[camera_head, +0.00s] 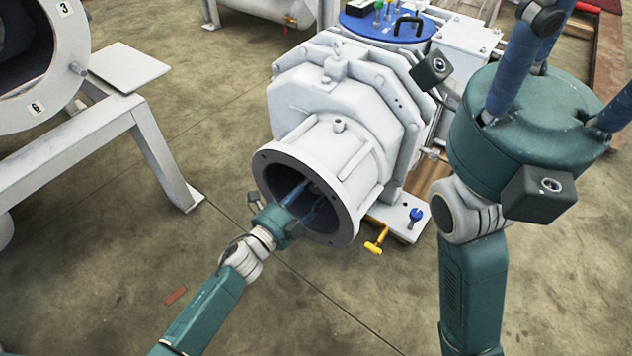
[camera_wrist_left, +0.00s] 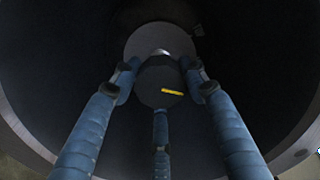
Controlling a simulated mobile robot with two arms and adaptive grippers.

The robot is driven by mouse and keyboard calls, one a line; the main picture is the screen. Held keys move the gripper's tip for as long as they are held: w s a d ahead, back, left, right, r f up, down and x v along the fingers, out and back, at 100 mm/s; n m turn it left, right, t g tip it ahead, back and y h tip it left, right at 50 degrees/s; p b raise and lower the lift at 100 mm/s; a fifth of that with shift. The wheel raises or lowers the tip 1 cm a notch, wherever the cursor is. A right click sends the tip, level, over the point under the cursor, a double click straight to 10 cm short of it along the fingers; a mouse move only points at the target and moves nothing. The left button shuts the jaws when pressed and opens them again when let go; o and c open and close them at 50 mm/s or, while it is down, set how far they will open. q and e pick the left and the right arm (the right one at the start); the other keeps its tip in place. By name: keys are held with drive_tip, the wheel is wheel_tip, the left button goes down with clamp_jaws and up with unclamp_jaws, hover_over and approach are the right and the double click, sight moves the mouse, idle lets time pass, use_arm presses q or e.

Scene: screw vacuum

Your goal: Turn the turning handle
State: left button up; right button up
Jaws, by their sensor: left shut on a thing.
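My left gripper (camera_head: 308,197) reaches into the open round pipe mouth (camera_head: 345,215) of the white machine. Its blue fingers are partly hidden by the pipe wall. In the left wrist view its three fingers (camera_wrist_left: 160,85) close around a dark grey round piece (camera_wrist_left: 155,75) deep in the pipe, which I take to be the turning handle. A yellow mark (camera_wrist_left: 172,92) shows on its face. My right gripper (camera_head: 525,120) is at the upper right, outside the machine, with its fingers pointing up; their tips are cut off by the frame.
The white machine (camera_head: 345,105) carries a blue lid (camera_head: 365,28) on top. A yellow-handled part (camera_head: 376,241) and a blue knob (camera_head: 416,214) are low beside the pipe. A white frame (camera_head: 80,150) with a large cylinder stands at left. The floor in front is mostly clear.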

use_arm(q)
drive_tip(key=shift+f, duration=0.1)
drive_tip(key=o, duration=1.2)
drive_tip(key=v, duration=1.2)
